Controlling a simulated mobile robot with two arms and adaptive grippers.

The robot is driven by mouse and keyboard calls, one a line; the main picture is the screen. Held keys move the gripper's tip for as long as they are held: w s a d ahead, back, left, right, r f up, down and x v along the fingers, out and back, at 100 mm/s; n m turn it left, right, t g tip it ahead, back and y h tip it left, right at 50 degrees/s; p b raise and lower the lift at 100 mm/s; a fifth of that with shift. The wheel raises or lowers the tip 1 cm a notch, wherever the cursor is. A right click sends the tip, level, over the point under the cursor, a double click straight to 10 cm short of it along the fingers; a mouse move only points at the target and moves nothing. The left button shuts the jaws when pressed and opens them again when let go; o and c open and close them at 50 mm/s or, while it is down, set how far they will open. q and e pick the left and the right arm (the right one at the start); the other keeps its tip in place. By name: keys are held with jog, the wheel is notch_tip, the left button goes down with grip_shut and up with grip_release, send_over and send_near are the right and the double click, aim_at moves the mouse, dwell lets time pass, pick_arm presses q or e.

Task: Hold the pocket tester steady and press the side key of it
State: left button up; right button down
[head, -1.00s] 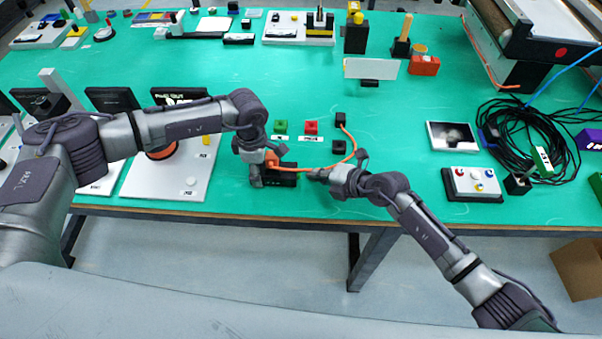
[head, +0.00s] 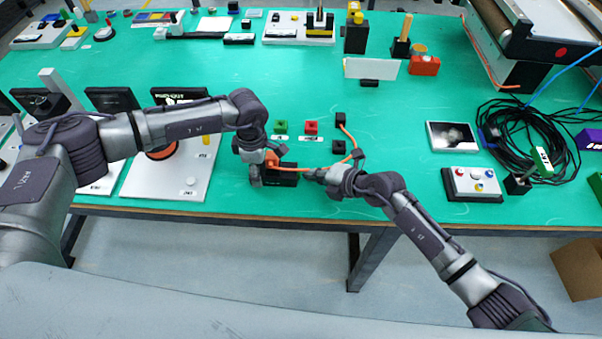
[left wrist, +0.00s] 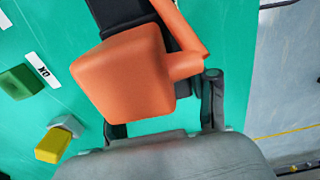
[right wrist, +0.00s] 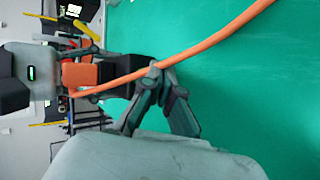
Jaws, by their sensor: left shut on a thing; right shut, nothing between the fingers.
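The pocket tester appears to be the small black body with an orange block (head: 288,178) near the table's front edge. My left gripper (head: 257,172) is shut on it from the left. In the left wrist view the orange block (left wrist: 122,75) fills the space by the fingers, with the black body behind it. My right gripper (head: 312,175) is shut and empty, its tips close to the tester's right end. In the right wrist view its fingertips (right wrist: 158,75) point toward the tester (right wrist: 82,75). I cannot make out the side key or tell whether the tips touch it.
An orange cable (head: 350,150) curves from the tester to a black block (head: 340,119) and crosses before my right fingers. Green (head: 281,127) and red (head: 311,127) blocks stand behind. A white board (head: 150,185) lies left; a button box (head: 471,183) stands right.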

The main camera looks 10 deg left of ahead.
pick_arm(q)
jog(key=shift+d, duration=0.1)
pick_arm(e)
jog(key=shift+a, duration=0.5)
dwell(0.5)
jog(key=shift+d, duration=0.85)
jog(key=shift+w+d, duration=0.2)
jog(key=shift+d, duration=2.3)
pick_arm(q)
jog(key=o, duration=1.4)
jog(key=shift+o, duration=0.2)
jog(key=shift+r, duration=0.1)
